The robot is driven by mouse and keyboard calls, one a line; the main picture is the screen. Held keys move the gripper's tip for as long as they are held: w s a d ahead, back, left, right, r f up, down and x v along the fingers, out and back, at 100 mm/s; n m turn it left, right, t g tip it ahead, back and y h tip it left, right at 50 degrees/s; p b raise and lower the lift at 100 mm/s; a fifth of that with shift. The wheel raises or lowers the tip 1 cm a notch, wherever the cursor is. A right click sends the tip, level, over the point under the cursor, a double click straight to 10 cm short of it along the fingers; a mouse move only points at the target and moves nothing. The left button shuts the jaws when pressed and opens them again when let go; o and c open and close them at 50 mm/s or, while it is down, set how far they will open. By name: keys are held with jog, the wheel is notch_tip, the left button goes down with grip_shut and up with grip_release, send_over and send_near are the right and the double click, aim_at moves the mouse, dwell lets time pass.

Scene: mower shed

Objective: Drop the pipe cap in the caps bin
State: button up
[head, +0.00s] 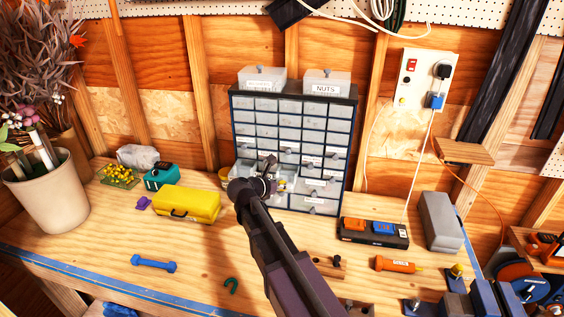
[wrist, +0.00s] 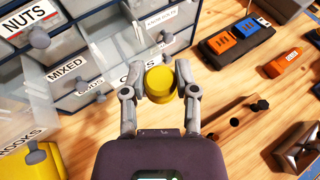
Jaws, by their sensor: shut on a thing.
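The yellow pipe cap (wrist: 159,86) is held between the two fingertips of my gripper (wrist: 160,78) in the wrist view. The gripper is shut on its sides, in front of the cabinet's lower drawers. In the head view my gripper (head: 264,182) is at the lower front of the drawer cabinet (head: 348,125), and my arm hides part of it. In the wrist view a drawer label starting with C (wrist: 131,76) is partly covered by a finger and the cap, so I cannot read it fully. Drawers marked MIXED (wrist: 68,68) and NUTS (wrist: 25,22) are to its left.
A drawer marked HOOKS (wrist: 15,140) stands out at the left in the wrist view. A yellow box (head: 187,204) lies left of my arm. A black tray with orange and blue items (head: 374,233) and a grey box (head: 440,222) are to the right. The front bench is partly clear.

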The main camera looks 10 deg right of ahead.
aim_at(286, 178)
jog(key=shift+w+a+r+p, duration=0.15)
jog(key=shift+w+r+p, duration=0.25)
jog(key=shift+w+r, duration=0.3)
jog(key=shift+w, duration=0.1)
jog(key=shift+w, duration=0.2)
jog(key=shift+w+d+f+b, duration=0.3)
jog(key=shift+w+d, duration=0.15)
jog(key=shift+w, duration=0.55)
jog(key=shift+w+d+f+b, duration=0.3)
jog(key=shift+w+d, duration=0.1)
jog(key=shift+w, duration=0.6)
jog(key=shift+w+d+f+b, duration=0.3)
jog(key=shift+w+d, duration=0.15)
jog(key=shift+w, duration=0.55)
jog(key=shift+f+b, duration=0.9)
jog(key=shift+b, duration=0.05)
jog(key=o, duration=0.8)
